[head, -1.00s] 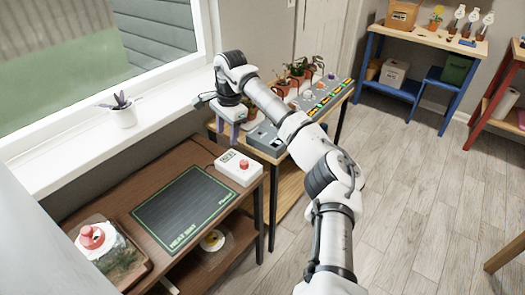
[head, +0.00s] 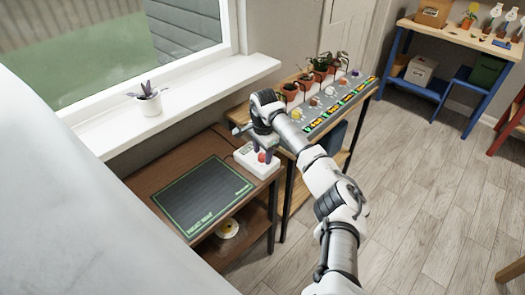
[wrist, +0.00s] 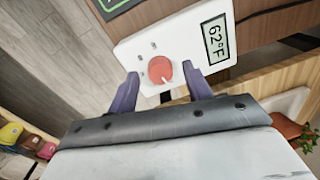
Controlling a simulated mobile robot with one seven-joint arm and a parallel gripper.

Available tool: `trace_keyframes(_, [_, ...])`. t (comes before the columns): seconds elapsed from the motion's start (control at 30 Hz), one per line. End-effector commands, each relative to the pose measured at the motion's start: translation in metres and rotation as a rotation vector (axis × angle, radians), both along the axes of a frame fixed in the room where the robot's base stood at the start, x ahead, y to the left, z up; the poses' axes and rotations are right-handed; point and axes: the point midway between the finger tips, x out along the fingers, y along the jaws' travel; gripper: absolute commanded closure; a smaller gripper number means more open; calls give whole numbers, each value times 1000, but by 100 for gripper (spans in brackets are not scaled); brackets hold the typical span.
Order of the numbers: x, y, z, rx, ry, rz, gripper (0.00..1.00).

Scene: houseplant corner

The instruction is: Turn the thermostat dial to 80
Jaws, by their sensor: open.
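The thermostat (head: 243,154) is a white box with a red dial and a small display, at the right end of the brown table. In the wrist view the thermostat (wrist: 190,40) display (wrist: 215,40) reads 62°F. The red dial (wrist: 160,69) has a pale pointer mark toward its lower side. My gripper (wrist: 160,86) is open, with its purple fingers on either side of the dial, apart from it in the picture. I cannot tell how far above the box the fingertips are. In the head view my gripper (head: 264,148) hangs over the thermostat and hides part of it.
A heat mat (head: 203,193) lies on the brown table left of the thermostat. A potted plant (head: 149,102) stands on the window sill. A wooden bench (head: 300,140) with several pots and a grey panel is close on the right.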

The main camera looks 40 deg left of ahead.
Motion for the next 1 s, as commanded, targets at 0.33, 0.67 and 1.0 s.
trace_keyframes(0.33, [0, 0, -7, -1, 0, 0, 50])
trace_keyframes(0.67, [0, 0, -7, -1, 0, 0, 88])
trace_keyframes(1.0, [0, 0, -7, -2, 0, -36, 95])
